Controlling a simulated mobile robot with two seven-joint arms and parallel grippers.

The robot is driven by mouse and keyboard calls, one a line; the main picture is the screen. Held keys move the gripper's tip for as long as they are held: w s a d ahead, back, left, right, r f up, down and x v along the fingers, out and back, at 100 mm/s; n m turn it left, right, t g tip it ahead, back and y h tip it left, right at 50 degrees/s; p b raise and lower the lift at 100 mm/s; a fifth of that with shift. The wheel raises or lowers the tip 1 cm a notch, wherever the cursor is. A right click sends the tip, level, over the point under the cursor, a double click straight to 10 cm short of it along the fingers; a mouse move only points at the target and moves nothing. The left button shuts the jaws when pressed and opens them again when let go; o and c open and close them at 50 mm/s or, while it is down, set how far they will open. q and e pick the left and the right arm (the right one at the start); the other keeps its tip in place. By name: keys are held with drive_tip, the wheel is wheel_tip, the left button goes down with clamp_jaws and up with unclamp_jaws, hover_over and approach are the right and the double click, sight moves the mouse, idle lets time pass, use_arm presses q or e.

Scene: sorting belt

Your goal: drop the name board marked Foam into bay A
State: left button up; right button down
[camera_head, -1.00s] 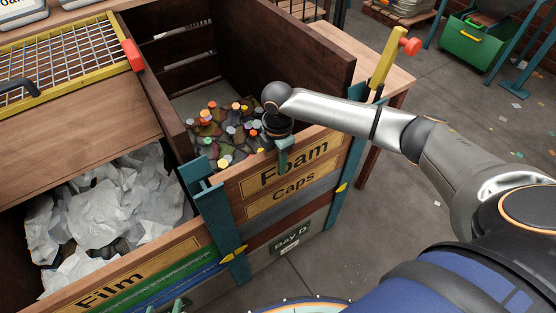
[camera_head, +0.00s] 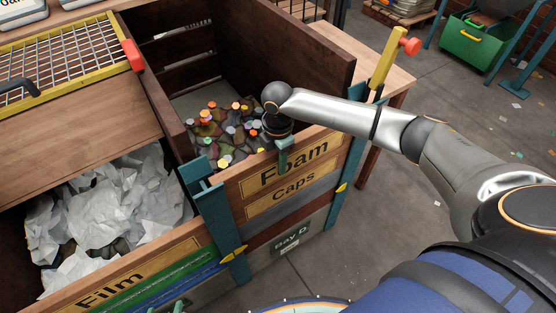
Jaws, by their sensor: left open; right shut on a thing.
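The name board marked Foam (camera_head: 303,157) is a yellow plate with black letters on the front of the right-hand bay, above a yellow board marked Caps (camera_head: 294,187). My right gripper (camera_head: 283,143) is at the bay's front edge, at the top of the Foam board. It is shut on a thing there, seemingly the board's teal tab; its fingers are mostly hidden. The board still sits against the bay front. A sign below reads Bay D (camera_head: 290,238). No bay marked A is readable in view. My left gripper is not in view.
The right bay holds many coloured caps (camera_head: 222,128). The left bay holds white film scraps (camera_head: 110,205) behind a board marked Film (camera_head: 112,291). Teal posts (camera_head: 222,225) stand between the bay fronts.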

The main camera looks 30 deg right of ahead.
drive_tip(key=shift+w+r, duration=0.1)
drive_tip(key=shift+r, duration=0.15)
wheel_tip(320, 180, up, 6)
drive_tip(key=p, duration=0.7)
drive_tip(key=shift+f, duration=0.2)
wheel_tip(320, 180, up, 6)
drive_tip(key=p, duration=0.6)
drive_tip(key=shift+f, duration=0.2)
use_arm(q)
wheel_tip(320, 180, up, 11)
drive_tip(key=a, duration=0.1)
drive_tip(key=shift+s+a+r, duration=0.2)
drive_tip(key=shift+s, duration=0.1)
use_arm(e)
wheel_tip(320, 180, up, 10)
drive_tip(key=shift+f, duration=0.25)
use_arm(q)
drive_tip(key=shift+s, duration=0.1)
